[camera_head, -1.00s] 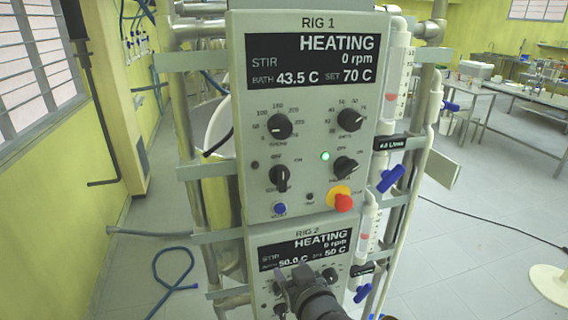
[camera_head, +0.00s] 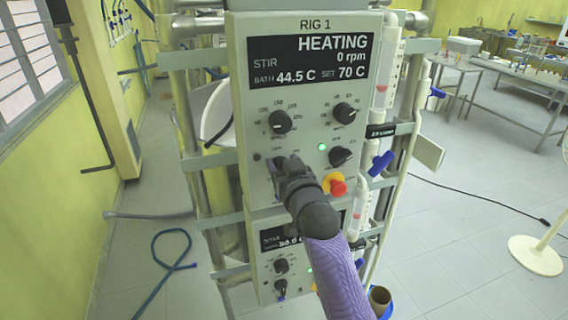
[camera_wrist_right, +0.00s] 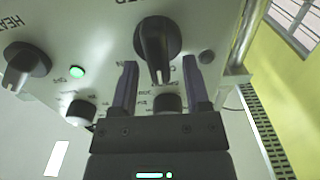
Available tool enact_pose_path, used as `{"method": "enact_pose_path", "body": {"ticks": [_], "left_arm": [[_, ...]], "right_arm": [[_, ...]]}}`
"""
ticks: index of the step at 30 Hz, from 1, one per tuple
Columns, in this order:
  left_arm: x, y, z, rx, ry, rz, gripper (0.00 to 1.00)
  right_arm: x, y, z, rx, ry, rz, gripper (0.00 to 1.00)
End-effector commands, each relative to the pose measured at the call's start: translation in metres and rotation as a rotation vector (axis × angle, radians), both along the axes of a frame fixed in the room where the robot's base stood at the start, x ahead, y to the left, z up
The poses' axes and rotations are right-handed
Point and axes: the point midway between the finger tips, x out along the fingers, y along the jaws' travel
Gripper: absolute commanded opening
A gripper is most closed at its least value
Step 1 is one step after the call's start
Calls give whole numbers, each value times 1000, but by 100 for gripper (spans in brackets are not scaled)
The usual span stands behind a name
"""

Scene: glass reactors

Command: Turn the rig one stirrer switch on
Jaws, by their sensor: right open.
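The rig one panel (camera_head: 355,100) shows HEATING, STIR 0 rpm, bath 44.5 C and set 70 C in the head view. My right gripper (camera_head: 285,163) is at the panel's lower left and hides the stirrer switch there. In the right wrist view the stirrer switch (camera_wrist_right: 157,45) is a black knob with a pale pointer line. The open right fingers (camera_wrist_right: 160,75) stand on either side of it; I cannot tell whether they touch it. My left gripper is not in view.
The heater switch (camera_head: 341,156) sits to the right, beside a lit green lamp (camera_head: 322,147). A red and yellow stop button (camera_head: 336,185) is close to my right wrist. Two knobs (camera_head: 279,122) are above. The rig two panel (camera_head: 268,262) is below.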

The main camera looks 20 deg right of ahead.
Motion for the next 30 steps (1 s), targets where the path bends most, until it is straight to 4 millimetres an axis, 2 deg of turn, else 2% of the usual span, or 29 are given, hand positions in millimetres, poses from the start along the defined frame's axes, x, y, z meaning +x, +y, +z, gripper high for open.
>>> {"method": "enact_pose_path", "body": {"ticks": [4, 12, 23, 30], "left_arm": [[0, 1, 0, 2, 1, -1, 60], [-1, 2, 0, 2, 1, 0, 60], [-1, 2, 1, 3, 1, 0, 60], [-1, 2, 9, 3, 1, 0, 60]], "right_arm": [[0, 0, 0, 0, 0, 0, 58], [0, 0, -1, 0, 2, 0, 1], [-1, 0, -2, 16, 9, 0, 0], [-1, -2, -3, 124, 17, -1, 0]]}}
